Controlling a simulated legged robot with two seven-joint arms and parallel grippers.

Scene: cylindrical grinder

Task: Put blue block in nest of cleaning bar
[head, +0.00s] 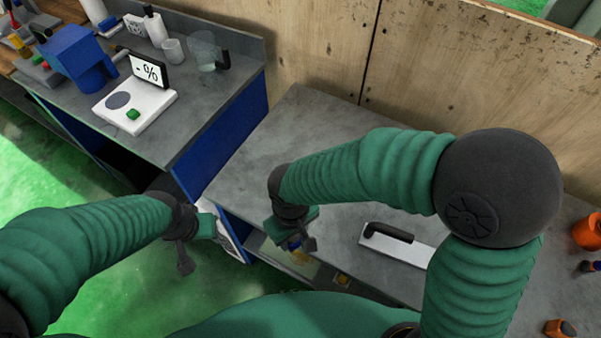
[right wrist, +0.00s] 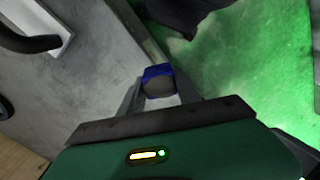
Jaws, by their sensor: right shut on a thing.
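My right gripper (head: 297,246) is shut on the blue block (right wrist: 157,72), which sits between its fingers in the right wrist view. In the head view only a bit of blue shows there, and the gripper hides the rest. The gripper is near the front edge of the grey table, over a pale shelf or drawer. A flat white bar with a black handle (head: 398,245), which may be the cleaning bar, lies on the table to its right. I cannot make out a nest. My left gripper (head: 188,258) hangs left of the table, with its jaw gap unclear.
A white scale (head: 135,103), a blue machine (head: 75,58) and cups stand on the left bench (head: 205,95). Orange items (head: 588,232) lie at the far right. A wooden wall stands behind. The grey table (head: 240,165) is clear at its left end.

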